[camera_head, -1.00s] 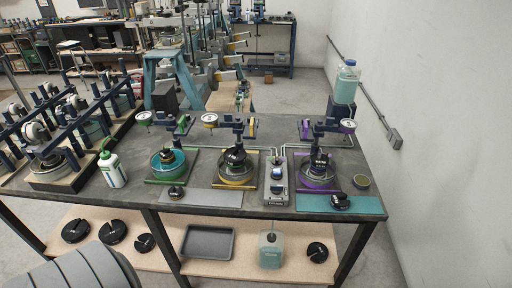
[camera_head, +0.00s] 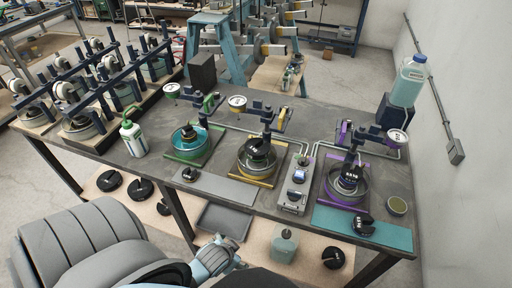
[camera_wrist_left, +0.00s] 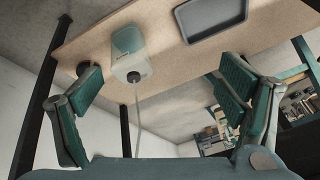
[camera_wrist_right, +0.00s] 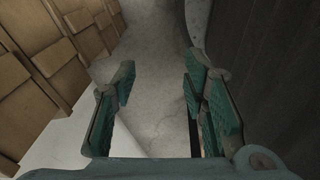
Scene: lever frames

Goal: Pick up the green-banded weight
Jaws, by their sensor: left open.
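I cannot make out a green band on any weight. A small black weight (camera_head: 189,174) sits on the grey mat in front of the green-framed station (camera_head: 187,144). Slotted black weights lie on the lower shelf: a large one (camera_head: 109,181), a middle one (camera_head: 140,188), a smaller one (camera_head: 164,207) partly hidden, and one at the right (camera_head: 333,257). My right gripper (camera_wrist_right: 157,70) is open and empty over floor, outside the head view.
The bench (camera_head: 270,212) also holds yellow and purple stations, a control box (camera_head: 295,190), a green-capped bottle (camera_head: 133,139) and a black weight (camera_head: 363,224) on a teal mat. A tray (camera_head: 222,222) and a squat bottle (camera_head: 284,246) stand on the lower shelf.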

